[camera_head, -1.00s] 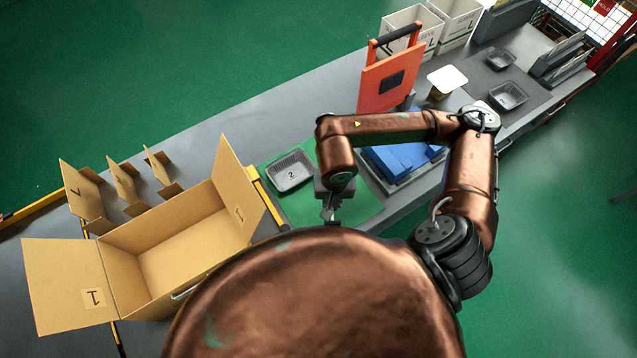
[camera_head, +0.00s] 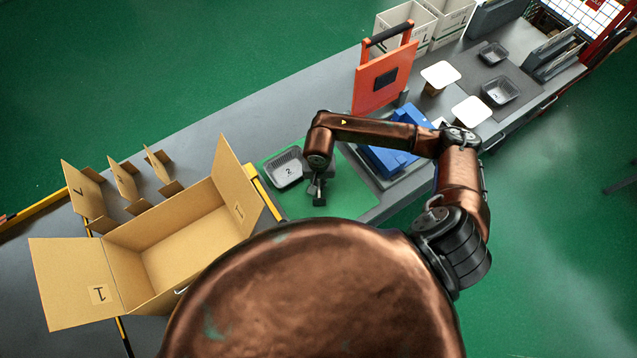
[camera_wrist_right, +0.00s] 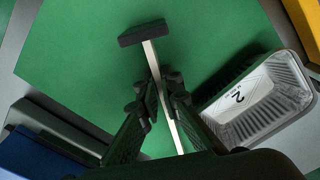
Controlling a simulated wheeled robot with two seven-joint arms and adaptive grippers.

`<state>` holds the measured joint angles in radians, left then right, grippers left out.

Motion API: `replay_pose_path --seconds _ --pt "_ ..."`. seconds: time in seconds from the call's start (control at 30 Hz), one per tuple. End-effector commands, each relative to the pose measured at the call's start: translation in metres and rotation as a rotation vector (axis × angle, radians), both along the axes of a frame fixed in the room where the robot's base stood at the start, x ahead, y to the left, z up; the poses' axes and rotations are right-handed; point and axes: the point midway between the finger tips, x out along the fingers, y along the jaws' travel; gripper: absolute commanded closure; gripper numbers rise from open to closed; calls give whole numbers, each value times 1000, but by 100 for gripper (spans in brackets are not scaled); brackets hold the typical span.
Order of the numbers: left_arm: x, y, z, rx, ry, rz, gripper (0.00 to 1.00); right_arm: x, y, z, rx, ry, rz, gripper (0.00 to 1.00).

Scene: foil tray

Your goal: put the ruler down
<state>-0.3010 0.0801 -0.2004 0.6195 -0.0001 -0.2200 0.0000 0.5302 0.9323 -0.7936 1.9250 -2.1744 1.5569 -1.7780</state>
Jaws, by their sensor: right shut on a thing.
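In the right wrist view, the ruler (camera_wrist_right: 152,55) is a thin pale metal strip with a dark block across its far end. My right gripper (camera_wrist_right: 158,88) is shut on the strip, with the dark block beyond the fingertips. The block shows over the green mat (camera_wrist_right: 90,50); I cannot tell whether it touches the mat. In the head view, my right gripper (camera_head: 318,196) points down over the green mat (camera_head: 345,200), just right of the grey foil tray marked 2 (camera_head: 285,168). The ruler is too small to make out there. My left gripper is not in view.
An open cardboard box (camera_head: 165,245) stands left of the mat. An orange upright board (camera_head: 383,80) stands behind. Bare green mat lies right of the gripper.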

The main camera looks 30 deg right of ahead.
Motion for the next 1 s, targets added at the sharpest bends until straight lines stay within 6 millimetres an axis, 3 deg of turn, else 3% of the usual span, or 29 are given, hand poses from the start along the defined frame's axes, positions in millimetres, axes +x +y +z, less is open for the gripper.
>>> replay_pose_path --seconds 0.37,0.4,0.63,1.0 --pt "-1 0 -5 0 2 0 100 1 0 -5 0 -2 1 100" --pt "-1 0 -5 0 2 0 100 0 0 -5 0 -1 1 93" --pt "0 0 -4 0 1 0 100 0 0 -3 0 -1 1 78" --pt "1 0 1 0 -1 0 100 0 0 0 1 0 0 77"
